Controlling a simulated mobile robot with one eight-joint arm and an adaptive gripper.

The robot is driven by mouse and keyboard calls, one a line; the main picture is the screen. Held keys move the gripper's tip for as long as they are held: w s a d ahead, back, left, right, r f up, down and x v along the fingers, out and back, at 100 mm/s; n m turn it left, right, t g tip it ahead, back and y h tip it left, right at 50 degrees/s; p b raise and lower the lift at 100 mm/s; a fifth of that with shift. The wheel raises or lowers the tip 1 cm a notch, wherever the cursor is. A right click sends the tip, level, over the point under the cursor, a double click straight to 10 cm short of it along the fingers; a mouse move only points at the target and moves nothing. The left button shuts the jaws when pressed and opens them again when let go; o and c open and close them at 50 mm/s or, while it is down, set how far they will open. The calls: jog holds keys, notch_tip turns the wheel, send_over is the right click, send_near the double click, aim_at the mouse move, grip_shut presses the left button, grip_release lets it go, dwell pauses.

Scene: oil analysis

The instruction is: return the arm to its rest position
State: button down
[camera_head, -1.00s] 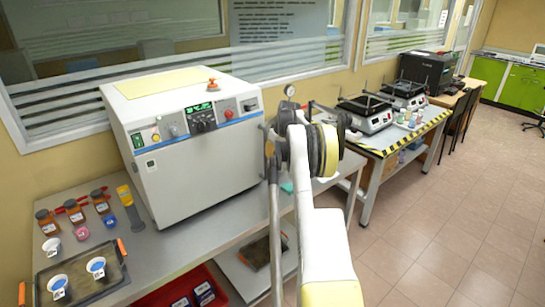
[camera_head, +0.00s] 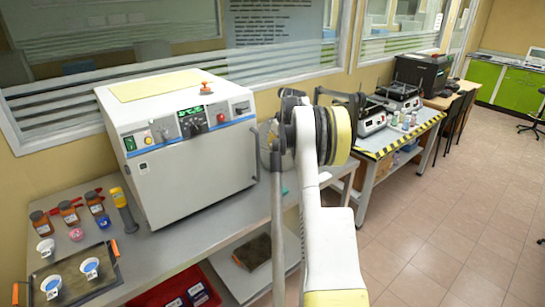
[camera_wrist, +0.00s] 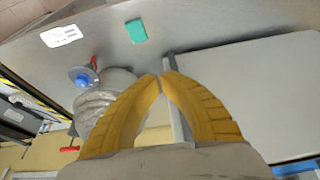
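My gripper (camera_wrist: 161,77) shows in the wrist view as two yellow fingers arching together, with their tips meeting and nothing held between them. It is above the grey bench top, beside the large white oven-like machine. In the head view my white arm rises from the bottom, right of the machine (camera_head: 190,150). Its fingers are hidden there behind the arm's own links.
A silvery vessel (camera_wrist: 100,100), a teal block (camera_wrist: 136,31) and a white label (camera_wrist: 60,36) lie near my gripper. Brown bottles (camera_head: 69,212) and a tray (camera_head: 75,272) with white cups are at left. A striped-edge bench (camera_head: 400,140) stands right; the floor there is clear.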

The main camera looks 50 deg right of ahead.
jog(key=shift+s+d+r, duration=0.1)
jog(key=shift+s+r, duration=0.25)
jog(key=shift+r, duration=0.2)
jog(key=shift+s+d+r, duration=0.1)
jog(key=shift+s+r, duration=0.2)
jog(key=shift+r, duration=0.25)
jog(key=s+a+r+n+b, duration=0.15)
jog(key=a+r, duration=0.35)
jog(key=a, duration=1.2)
jog(key=a+r+b, duration=0.3)
jog(key=a+r, duration=0.2)
jog(key=a, duration=1.2)
jog(key=s+a+f+t+b, duration=0.2)
jog(key=s+a, duration=0.7)
jog(key=a, duration=0.5)
jog(key=s+a+f+n+t+b, duration=0.1)
jog(key=s+a+f+b, duration=0.1)
jog(key=s+a+f, duration=0.7)
jog(key=s, duration=0.4)
jog(key=shift+a+f+y, duration=0.3)
jog(key=shift+a+y, duration=0.05)
jog(key=shift+y, duration=0.05)
